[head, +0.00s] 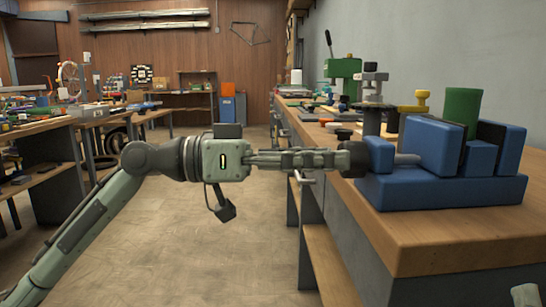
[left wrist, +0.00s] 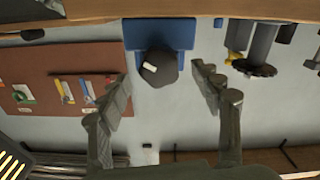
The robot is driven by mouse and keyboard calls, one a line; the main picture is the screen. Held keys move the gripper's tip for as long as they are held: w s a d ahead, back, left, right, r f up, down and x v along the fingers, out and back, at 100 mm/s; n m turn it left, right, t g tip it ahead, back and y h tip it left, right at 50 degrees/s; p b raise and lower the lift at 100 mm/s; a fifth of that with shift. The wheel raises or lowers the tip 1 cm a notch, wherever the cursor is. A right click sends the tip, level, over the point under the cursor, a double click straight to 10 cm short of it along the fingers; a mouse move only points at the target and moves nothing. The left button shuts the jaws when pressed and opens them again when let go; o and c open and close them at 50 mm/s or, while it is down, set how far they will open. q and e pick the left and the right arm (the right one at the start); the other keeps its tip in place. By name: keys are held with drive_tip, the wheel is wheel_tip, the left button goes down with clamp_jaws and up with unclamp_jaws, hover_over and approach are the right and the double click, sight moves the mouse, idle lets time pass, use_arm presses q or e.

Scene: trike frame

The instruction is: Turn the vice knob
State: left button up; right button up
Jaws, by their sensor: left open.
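In the left wrist view, the black knob (left wrist: 157,70) with a white mark shows between the two spread fingertips of the gripper (left wrist: 162,82), in front of the blue vice (left wrist: 160,33). I see a gap on each side; I cannot tell how deep the knob sits.
The wooden workbench (head: 440,238) runs along the right wall. Behind the vice are a green machine (head: 343,78), a grey post (head: 373,95) and a yellow-topped piece (head: 420,100). Another cluttered table (head: 40,128) stands at left. The floor between is clear.

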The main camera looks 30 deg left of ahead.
use_arm(q)
drive_tip(key=v, duration=0.9)
idle(0.9)
use_arm(e)
drive_tip(key=w+d+f+g+h+p, duration=0.3)
drive_tip(key=f+g, duration=0.2)
drive_tip(key=f, duration=0.3)
drive_tip(key=w+d+f+g+h+p, duration=0.25)
drive_tip(key=f+g, duration=0.25)
drive_tip(key=f, duration=0.3)
drive_tip(key=s+d+f+m+g+h+p, duration=0.2)
drive_tip(key=s+d+f+g+h+p, duration=0.25)
drive_tip(key=s+d+f+g, duration=0.8)
use_arm(q)
drive_tip(key=w+d+m+p, duration=0.1)
drive_tip(key=w+d+m, duration=0.5)
drive_tip(key=d+m, duration=0.2)
drive_tip(key=shift+d+p, duration=0.3)
drive_tip(key=shift+d, duration=0.45)
use_arm(e)
drive_tip(key=shift+t, duration=0.65)
drive_tip(key=shift+s+d+f, duration=0.15)
drive_tip(key=shift+d+f, duration=0.05)
drive_tip(key=shift+f, duration=0.7)
drive_tip(key=shift+s+d+f, duration=0.2)
drive_tip(key=shift+d+f, duration=0.05)
drive_tip(key=shift+f, duration=0.7)
drive_tip(key=shift+s+d+f, duration=0.15)
drive_tip(key=shift+d+f, duration=0.05)
drive_tip(key=shift+f, duration=0.7)
